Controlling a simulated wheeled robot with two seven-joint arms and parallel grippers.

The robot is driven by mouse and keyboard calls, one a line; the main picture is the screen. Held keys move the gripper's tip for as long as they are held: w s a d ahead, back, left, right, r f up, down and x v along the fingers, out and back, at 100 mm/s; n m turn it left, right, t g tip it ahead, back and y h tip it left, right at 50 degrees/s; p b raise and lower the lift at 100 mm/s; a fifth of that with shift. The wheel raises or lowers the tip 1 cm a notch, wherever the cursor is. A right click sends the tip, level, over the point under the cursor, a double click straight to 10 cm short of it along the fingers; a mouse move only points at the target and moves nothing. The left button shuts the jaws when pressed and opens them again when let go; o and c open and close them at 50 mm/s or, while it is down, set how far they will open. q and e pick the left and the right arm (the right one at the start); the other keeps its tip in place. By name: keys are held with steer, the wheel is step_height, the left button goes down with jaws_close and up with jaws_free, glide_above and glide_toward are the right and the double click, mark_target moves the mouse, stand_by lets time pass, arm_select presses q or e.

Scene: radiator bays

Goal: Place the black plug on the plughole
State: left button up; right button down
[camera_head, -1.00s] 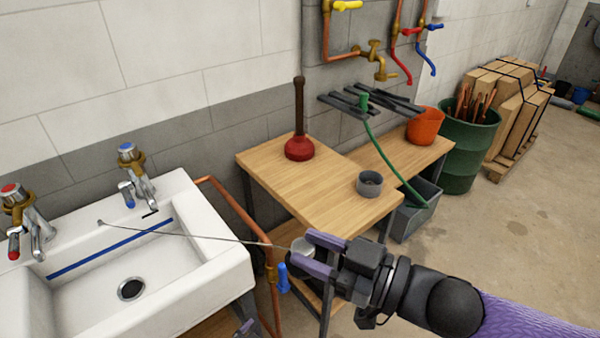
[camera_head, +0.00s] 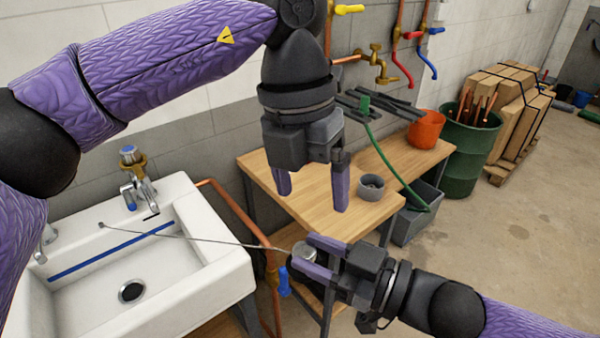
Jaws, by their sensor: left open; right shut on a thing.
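The white sink (camera_head: 225,262) is at lower left, with the round dark plughole (camera_head: 131,291) in its basin floor; nothing covers it. My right gripper (camera_head: 305,254) is shut on the plug (camera_head: 301,262), to the right of the sink and apart from it. The plug looks dark with a pale top and is partly hidden by the fingers. A thin chain (camera_head: 190,239) runs from the back of the sink to the plug. My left gripper (camera_head: 312,188) is open and empty, pointing down above the wooden bench (camera_head: 270,172).
A grey cup (camera_head: 371,187) stands on the bench. A copper pipe with a blue handle (camera_head: 284,281) runs between sink and bench. A tap with a blue top (camera_head: 130,160) stands at the sink's back. An orange bucket (camera_head: 425,128) and green barrel (camera_head: 465,150) are farther right.

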mark_target(305, 248)
arm_select(q)
steer(key=shift+t+y, duration=0.3)
steer(key=shift+y, duration=0.2)
steer(key=f, duration=1.1)
steer(key=shift+s+a+f, duration=0.15)
steer(key=shift+a, duration=0.05)
steer(key=shift+c, duration=0.3)
jaws_close()
arm_select(e)
steer(key=shift+c, duration=1.1)
jaws_free()
steer(key=shift+d, duration=0.1)
